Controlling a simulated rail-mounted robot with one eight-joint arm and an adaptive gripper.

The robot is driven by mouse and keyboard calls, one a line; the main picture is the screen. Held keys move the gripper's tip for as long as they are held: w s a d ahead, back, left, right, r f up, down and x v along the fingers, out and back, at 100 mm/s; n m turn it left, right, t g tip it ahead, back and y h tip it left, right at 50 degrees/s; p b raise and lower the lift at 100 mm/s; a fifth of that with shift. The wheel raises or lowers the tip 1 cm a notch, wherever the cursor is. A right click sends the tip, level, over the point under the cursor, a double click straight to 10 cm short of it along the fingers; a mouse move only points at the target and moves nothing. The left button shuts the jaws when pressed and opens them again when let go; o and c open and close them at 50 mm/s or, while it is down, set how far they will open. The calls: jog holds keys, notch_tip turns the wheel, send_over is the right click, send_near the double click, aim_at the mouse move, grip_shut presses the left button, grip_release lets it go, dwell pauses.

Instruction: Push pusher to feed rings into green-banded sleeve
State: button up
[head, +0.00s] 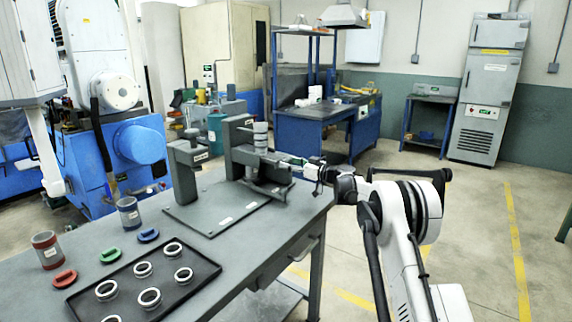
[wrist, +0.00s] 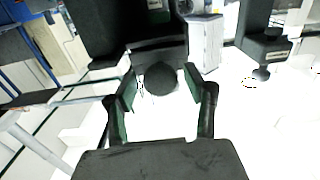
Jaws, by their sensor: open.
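The metal fixture (head: 236,158) stands on a grey base plate at the far end of the bench. An upright grey cylinder (head: 260,136) sits at its top; I see no green band on it, so I cannot tell if it is the green-banded sleeve. My gripper (head: 288,160) is at the right side of the fixture. In the wrist view, my gripper (wrist: 164,92) is open, its fingers spread either side of a dark round knob (wrist: 162,78), which may be the pusher's end. Whether it touches the knob, I cannot tell.
A black tray (head: 205,273) with several pale rings lies at the bench's near end. A red-banded sleeve (head: 47,250) and a blue-banded sleeve (head: 129,213) stand left of it. Red (head: 65,278), green (head: 110,255) and blue (head: 148,236) caps lie between. A separate post (head: 185,172) stands left of the fixture.

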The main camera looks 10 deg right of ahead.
jog(key=v, duration=0.4)
jog(key=shift+s+d+b, duration=0.1)
jog(key=shift+s+b, duration=0.05)
jog(key=shift+b, duration=0.25)
dwell(0.7)
jog(key=shift+p+x, duration=0.8)
jog(key=shift+x, duration=1.75)
